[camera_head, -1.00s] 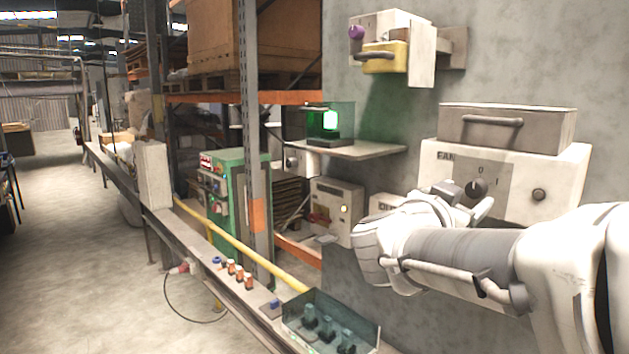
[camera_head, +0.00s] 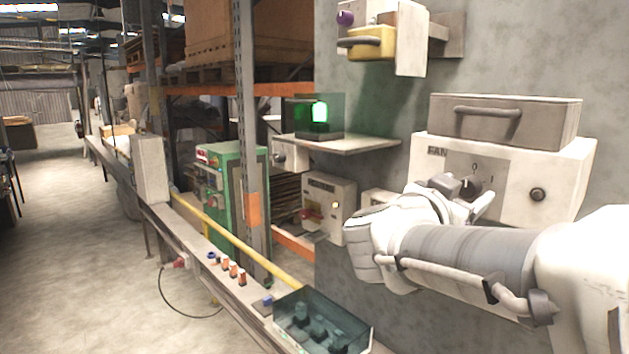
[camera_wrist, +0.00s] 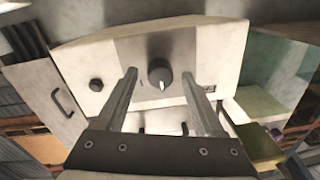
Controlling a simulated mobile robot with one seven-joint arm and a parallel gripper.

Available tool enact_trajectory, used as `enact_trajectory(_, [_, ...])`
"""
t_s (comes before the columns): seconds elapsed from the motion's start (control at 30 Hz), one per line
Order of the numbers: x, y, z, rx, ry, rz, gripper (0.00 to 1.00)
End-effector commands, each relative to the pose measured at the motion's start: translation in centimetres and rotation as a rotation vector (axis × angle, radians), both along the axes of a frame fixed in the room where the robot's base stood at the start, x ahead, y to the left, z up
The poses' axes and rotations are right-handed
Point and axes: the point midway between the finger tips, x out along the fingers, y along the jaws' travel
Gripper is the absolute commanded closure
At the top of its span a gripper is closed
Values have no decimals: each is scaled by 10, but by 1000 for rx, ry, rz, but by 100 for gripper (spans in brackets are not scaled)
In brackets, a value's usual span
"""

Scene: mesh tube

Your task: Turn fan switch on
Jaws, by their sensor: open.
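The fan box (camera_head: 560,180) is a white wall unit labelled FAN, at the right in the head view. Its dark rotary switch (camera_head: 471,186) sits on a grey plate with 0 and I marks, partly behind my gripper. In the wrist view the round switch (camera_wrist: 160,73) shows upright between my fingers, with a white pointer line. My gripper (camera_wrist: 158,85) is open, one finger on each side of the switch and apart from it in the picture. It also shows in the head view (camera_head: 468,192). Whether the fingertips reach the switch's depth I cannot tell.
A dark round knob (camera_head: 537,194) sits right of the switch. A grey box with a handle (camera_head: 505,120) rests on top. A shelf (camera_head: 340,144) with a green-lit box is to the left.

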Motion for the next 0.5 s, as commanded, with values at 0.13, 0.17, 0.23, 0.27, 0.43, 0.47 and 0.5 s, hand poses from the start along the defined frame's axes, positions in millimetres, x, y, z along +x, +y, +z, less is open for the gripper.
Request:
enact_trajectory(0.13, [0, 0, 0, 0, 0, 0, 30])
enact_trajectory(0.17, [0, 0, 0, 0, 0, 0, 30])
enact_trajectory(0.23, [0, 0, 0, 0, 0, 0, 30])
enact_trajectory(0.27, [0, 0, 0, 0, 0, 0, 35])
enact_trajectory(0.43, [0, 0, 0, 0, 0, 0, 66])
enact_trajectory(0.47, [0, 0, 0, 0, 0, 0, 71])
enact_trajectory(0.5, [0, 0, 0, 0, 0, 0, 79])
